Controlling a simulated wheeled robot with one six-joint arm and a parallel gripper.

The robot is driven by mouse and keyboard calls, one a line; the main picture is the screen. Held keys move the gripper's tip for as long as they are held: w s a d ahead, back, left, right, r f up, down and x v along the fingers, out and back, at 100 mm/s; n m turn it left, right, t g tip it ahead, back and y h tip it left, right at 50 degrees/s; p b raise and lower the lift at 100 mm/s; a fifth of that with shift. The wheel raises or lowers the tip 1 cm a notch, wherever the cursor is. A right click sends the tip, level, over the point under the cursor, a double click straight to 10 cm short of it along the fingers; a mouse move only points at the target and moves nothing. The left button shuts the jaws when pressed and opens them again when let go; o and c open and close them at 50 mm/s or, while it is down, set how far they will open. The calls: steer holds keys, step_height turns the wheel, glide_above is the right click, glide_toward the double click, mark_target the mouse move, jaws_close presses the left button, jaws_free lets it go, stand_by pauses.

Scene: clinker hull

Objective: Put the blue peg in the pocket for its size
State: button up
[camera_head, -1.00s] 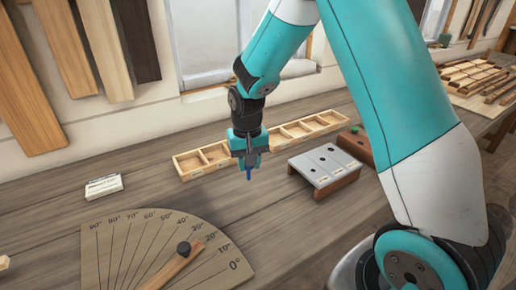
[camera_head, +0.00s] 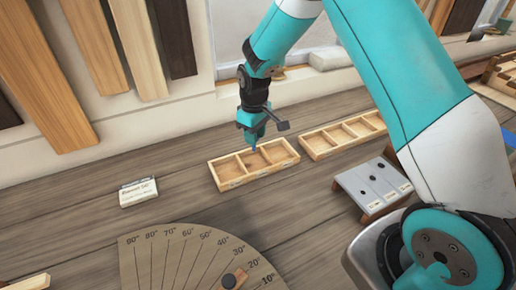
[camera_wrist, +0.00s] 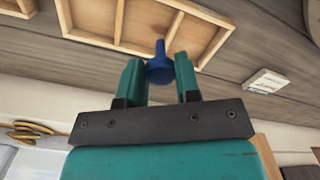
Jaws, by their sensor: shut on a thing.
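My gripper (camera_head: 254,138) is shut on the blue peg (camera_wrist: 159,65), which also shows as a small blue tip below the jaws in the head view (camera_head: 254,150). The peg has a thick part between the fingers and a thinner end pointing away from them. Below it is a wooden tray (camera_head: 218,181) with three open pockets and small labels on its front wall. The peg appears above the tray's middle pocket, near its back side. The tray also shows in the wrist view (camera_wrist: 119,22). Its labels are too small to read. The peg's height above the tray is unclear.
A second wooden tray (camera_head: 318,156) stands to the right. A grey-topped block (camera_head: 362,181) with dark holes is at the right, near my arm. A protractor board (camera_head: 160,262) lies in front, a white card (camera_head: 138,192) at left. Bare bench lies between card and tray.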

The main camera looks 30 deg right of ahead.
steer(key=w+a+r+n+p, duration=0.1)
steer(key=w+a+n+p, duration=0.4)
steer(key=n, duration=0.4)
step_height(320, 180, down, 6)
steer(key=s+a+b, duration=0.1)
steer(key=b, duration=0.2)
steer(key=shift+f+n, duration=0.25)
steer(key=shift+n, duration=0.15)
steer(key=shift+a, duration=0.1)
steer(key=o, duration=1)
steer(key=shift+c, duration=0.2)
steer(key=shift+r, duration=0.15)
step_height(320, 180, up, 17)
steer(key=b, duration=0.5)
steer(key=shift+b, duration=0.4)
